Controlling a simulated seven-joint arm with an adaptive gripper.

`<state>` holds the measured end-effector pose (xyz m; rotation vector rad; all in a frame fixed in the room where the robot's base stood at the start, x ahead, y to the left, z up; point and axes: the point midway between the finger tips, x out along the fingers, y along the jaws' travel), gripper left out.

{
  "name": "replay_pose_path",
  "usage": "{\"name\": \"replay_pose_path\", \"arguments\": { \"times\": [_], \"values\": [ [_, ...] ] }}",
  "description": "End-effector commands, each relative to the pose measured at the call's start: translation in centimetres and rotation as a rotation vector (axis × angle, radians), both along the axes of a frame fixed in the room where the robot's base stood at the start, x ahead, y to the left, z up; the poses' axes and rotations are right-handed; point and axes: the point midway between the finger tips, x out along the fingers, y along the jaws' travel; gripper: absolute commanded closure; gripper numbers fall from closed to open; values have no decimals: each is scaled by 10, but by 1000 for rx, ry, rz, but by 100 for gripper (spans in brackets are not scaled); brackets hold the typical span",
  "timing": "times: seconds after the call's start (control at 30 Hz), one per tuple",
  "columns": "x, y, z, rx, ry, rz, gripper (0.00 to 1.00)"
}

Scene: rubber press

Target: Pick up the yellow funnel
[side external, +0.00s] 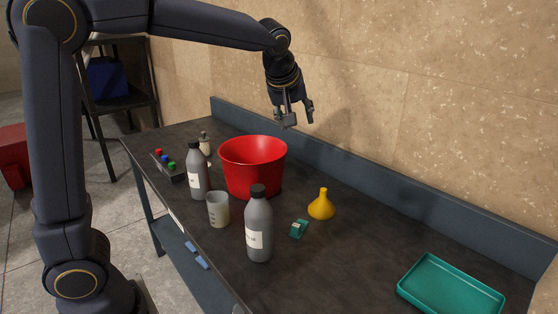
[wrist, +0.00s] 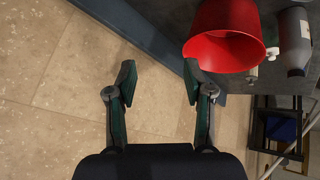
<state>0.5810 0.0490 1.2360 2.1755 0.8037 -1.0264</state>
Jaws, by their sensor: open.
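The yellow funnel (side external: 321,206) stands on the dark bench in the side external view, spout up, right of the red bucket. It does not show in the wrist view. My gripper (side external: 297,121) is high above the bench near the back wall, above and behind the red bucket. In the wrist view my gripper (wrist: 158,85) has its two fingers apart with nothing between them. It is well away from the funnel, up and to its left in the side external view.
The red bucket (side external: 253,167), also in the wrist view (wrist: 222,40), stands left of the funnel. A large grey bottle (side external: 259,228), a small teal object (side external: 299,229), a beaker (side external: 218,210) and another bottle (side external: 196,172) stand nearby. A green tray (side external: 448,290) lies right. Bench between funnel and tray is clear.

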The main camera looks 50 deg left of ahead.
Motion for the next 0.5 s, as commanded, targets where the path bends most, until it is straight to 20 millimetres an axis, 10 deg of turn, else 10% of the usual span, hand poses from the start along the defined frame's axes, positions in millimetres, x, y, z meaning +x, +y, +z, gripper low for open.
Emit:
{"name": "replay_pose_path", "arguments": {
  "times": [0.2,0.5],
  "values": [
    [77,-28,-82,126,97,-15,48],
    [87,-46,-147,178,191,-62,48]
  ]
}}
